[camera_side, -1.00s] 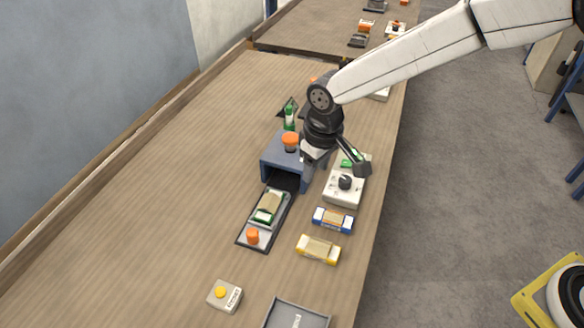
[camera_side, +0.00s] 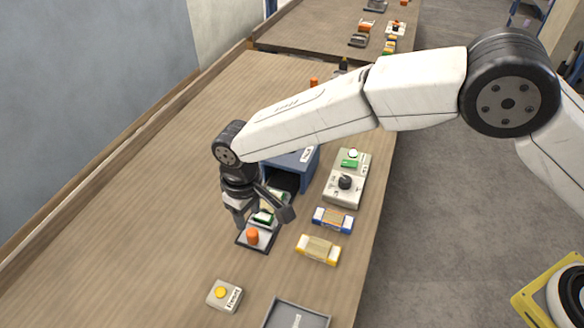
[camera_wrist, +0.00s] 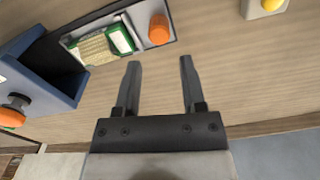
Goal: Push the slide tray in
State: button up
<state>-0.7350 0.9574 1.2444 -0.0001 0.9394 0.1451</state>
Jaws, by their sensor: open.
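The slide tray (camera_side: 262,246) sticks out of the front of the blue laminator housing (camera_side: 303,172) in the side view. Its orange knob (camera_side: 252,236) stands at the outer end. A green-edged piece with a tan middle lies on the tray; it shows clearly in the wrist view (camera_wrist: 100,46). My gripper (camera_side: 240,220) is low beside the tray's left side in the side view, partly covering the tray and the piece. In the wrist view my gripper (camera_wrist: 159,63) is open and empty, its fingertips apart from the tray and the orange knob (camera_wrist: 159,30).
A grey box with a yellow button (camera_side: 224,295) sits in front of the tray. A control box with a black dial (camera_side: 345,182), a blue-ended piece (camera_side: 333,220) and a yellow-ended piece (camera_side: 318,249) lie to the right. The table left of the tray is clear.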

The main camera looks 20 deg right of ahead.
aim_at(251, 232)
jog(key=shift+f, duration=3.6)
grip_shut()
